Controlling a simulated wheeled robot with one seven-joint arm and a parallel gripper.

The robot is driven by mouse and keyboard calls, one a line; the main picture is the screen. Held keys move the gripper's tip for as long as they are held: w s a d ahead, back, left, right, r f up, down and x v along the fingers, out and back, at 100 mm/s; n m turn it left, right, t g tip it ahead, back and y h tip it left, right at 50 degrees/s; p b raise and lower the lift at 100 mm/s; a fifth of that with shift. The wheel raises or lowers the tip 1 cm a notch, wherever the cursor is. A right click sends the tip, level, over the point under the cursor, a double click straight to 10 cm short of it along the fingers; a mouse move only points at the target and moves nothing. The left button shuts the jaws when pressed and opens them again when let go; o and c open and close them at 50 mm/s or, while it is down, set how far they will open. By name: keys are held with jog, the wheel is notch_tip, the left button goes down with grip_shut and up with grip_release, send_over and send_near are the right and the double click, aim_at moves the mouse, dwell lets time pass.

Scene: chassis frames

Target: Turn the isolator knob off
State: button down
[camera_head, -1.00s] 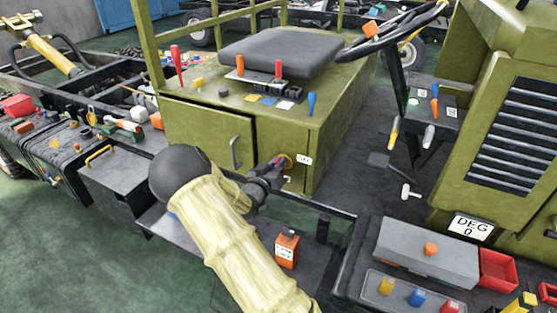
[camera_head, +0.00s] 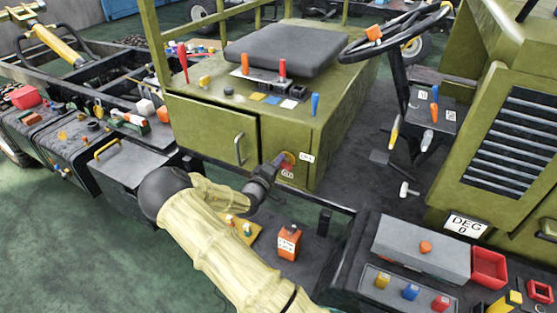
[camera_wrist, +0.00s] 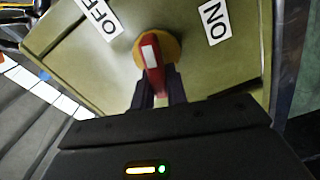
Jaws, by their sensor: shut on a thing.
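The isolator knob has a red handle with a white mark on a yellow round base (camera_wrist: 172,46). It sits on the olive cabinet's panel (camera_head: 318,140), and its yellow base also shows in the head view (camera_head: 287,157). In the wrist view an OFF label (camera_wrist: 99,16) is at upper left and an ON label (camera_wrist: 214,20) at upper right. The handle lies between them, its near end toward my gripper. My gripper (camera_wrist: 156,90) is shut on the handle, with one dark finger on each side. In the head view my gripper (camera_head: 272,170) is at the knob, partly hiding it.
A black seat (camera_head: 283,50) and coloured levers top the cabinet. An orange bottle (camera_head: 288,243) stands below the knob, near my arm. A grey box (camera_head: 425,252) and red bin (camera_head: 489,267) are at lower right. A steering wheel (camera_head: 395,35) is at upper right.

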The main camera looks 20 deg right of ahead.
jog(key=shift+a+f+n, duration=0.1)
jog(key=shift+f+n, duration=0.05)
jog(key=shift+n, duration=0.65)
jog(key=shift+f+n, duration=0.15)
jog(key=shift+n, duration=0.65)
jog(key=c, duration=1.4)
grip_release()
jog(key=b+v, duration=0.1)
jog(key=v, duration=1.6)
jog(key=shift+s+a, duration=0.1)
jog(key=shift+s, duration=0.05)
